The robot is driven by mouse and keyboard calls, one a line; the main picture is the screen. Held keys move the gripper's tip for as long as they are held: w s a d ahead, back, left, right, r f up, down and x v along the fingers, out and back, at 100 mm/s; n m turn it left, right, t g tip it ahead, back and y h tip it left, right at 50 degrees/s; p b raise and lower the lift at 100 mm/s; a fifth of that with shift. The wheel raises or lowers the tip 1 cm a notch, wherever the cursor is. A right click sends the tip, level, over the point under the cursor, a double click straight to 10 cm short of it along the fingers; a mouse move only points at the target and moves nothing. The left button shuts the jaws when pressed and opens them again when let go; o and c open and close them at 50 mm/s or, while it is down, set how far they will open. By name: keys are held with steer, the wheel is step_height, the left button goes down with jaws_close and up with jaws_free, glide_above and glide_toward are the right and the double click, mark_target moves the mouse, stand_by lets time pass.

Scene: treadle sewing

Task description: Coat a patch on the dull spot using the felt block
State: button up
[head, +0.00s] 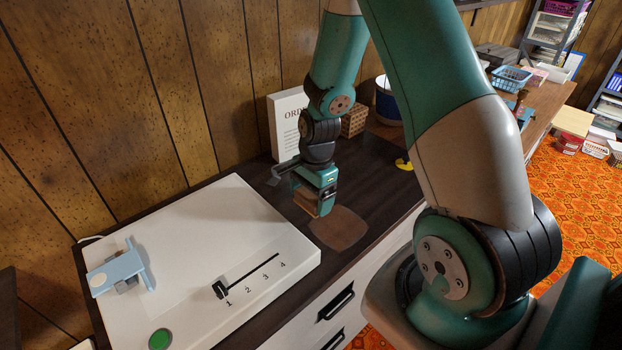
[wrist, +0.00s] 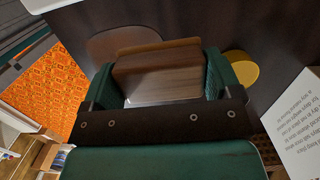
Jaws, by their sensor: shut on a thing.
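My gripper (head: 318,192) is shut on a brown wood-like block with a lighter tan edge, which I take as the felt block (head: 304,203). In the wrist view the block (wrist: 157,72) sits between the two green fingers of my gripper (wrist: 160,80). The dull spot (head: 340,230) is a brownish rounded patch on the dark worktop. The block is at the patch's back-left edge in the head view. In the wrist view the block hides part of the dull spot (wrist: 108,46). I cannot tell whether the block touches the worktop.
A white machine (head: 190,250) with a numbered slider, a green button (head: 160,339) and a light blue clamp (head: 118,270) stands left of the spot. A printed card (head: 284,120), a woven box (head: 354,121) and a yellow thing (head: 403,164) are behind. Dark worktop (head: 375,195) is bare right of the spot.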

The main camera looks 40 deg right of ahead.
steer(key=shift+r+p, duration=0.9)
steer(key=shift+r, duration=0.45)
steer(key=shift+s+f, duration=0.1)
